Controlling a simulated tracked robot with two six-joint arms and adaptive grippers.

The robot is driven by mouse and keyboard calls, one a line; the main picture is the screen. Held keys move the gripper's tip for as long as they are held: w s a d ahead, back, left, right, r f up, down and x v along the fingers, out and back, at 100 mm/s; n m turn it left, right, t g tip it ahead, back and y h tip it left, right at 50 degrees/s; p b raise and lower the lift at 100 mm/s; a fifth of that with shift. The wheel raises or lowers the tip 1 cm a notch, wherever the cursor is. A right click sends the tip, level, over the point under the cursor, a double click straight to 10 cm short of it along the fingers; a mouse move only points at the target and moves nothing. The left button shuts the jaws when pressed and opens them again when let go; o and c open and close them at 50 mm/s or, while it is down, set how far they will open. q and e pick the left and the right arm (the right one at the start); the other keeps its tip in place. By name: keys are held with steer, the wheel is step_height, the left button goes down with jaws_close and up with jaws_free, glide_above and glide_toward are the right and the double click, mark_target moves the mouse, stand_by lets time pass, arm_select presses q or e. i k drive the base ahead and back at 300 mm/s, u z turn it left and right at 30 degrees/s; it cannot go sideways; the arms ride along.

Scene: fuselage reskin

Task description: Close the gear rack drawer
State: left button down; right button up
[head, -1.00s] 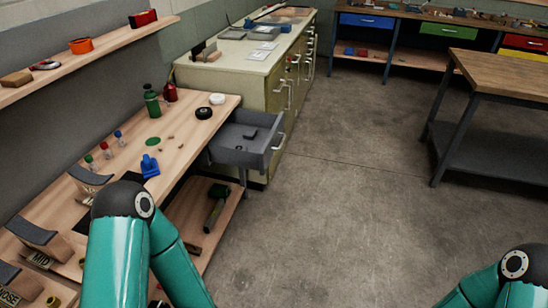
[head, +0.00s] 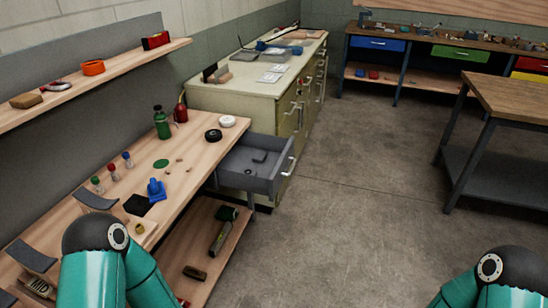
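The grey drawer (head: 240,179) is pulled out at the far end of the wooden workbench (head: 196,148), beside the cream cabinet. Its bar handle (head: 289,166) is on the front panel, facing right toward the open floor. A small dark item (head: 259,156) lies inside the drawer. Only teal links and dark joints of my two arms show at the bottom left and bottom right. Neither gripper is in view, and nothing of mine touches the drawer.
The cream cabinet (head: 240,101) stands behind the drawer. The bench holds bottles (head: 162,123), a blue item (head: 156,190) and saddle blocks. A lower shelf (head: 206,246) holds tools. A wood-topped table (head: 515,97) stands right. The floor (head: 345,210) between is clear.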

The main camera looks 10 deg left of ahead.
mark_target(280, 151)
steer(key=u, duration=0.2)
steer(key=i, duration=1.4)
steer(key=z, duration=0.6)
steer(key=i, duration=0.6)
steer(key=z, duration=0.35)
steer(key=k, duration=0.9)
steer(key=z, duration=0.2)
steer(key=i, duration=0.9)
steer(key=u, duration=0.1)
